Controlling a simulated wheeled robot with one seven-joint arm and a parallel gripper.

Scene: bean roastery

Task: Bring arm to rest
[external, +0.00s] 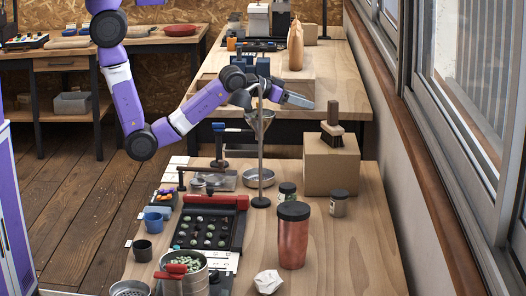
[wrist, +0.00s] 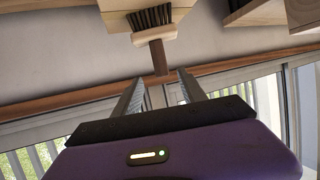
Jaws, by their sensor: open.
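My purple arm reaches in from the left over the workbench in the external view. My gripper (external: 297,100) points right, above the gap between the near and far benches, and its fingers look empty. In the wrist view the two fingers of my gripper (wrist: 161,88) stand apart with nothing between them. Beyond them a brush (wrist: 154,20) with dark bristles and a wooden handle shows upside down. In the external view the brush (external: 332,127) stands on a cardboard-coloured box (external: 331,165), below and right of my gripper.
A metal funnel stand (external: 261,165) rises close beneath my wrist. The near bench (external: 345,265) holds a copper canister (external: 293,240), small jars, a black sample tray (external: 211,228) and a pot of green beans (external: 184,272). The window wall (external: 440,140) runs along the right.

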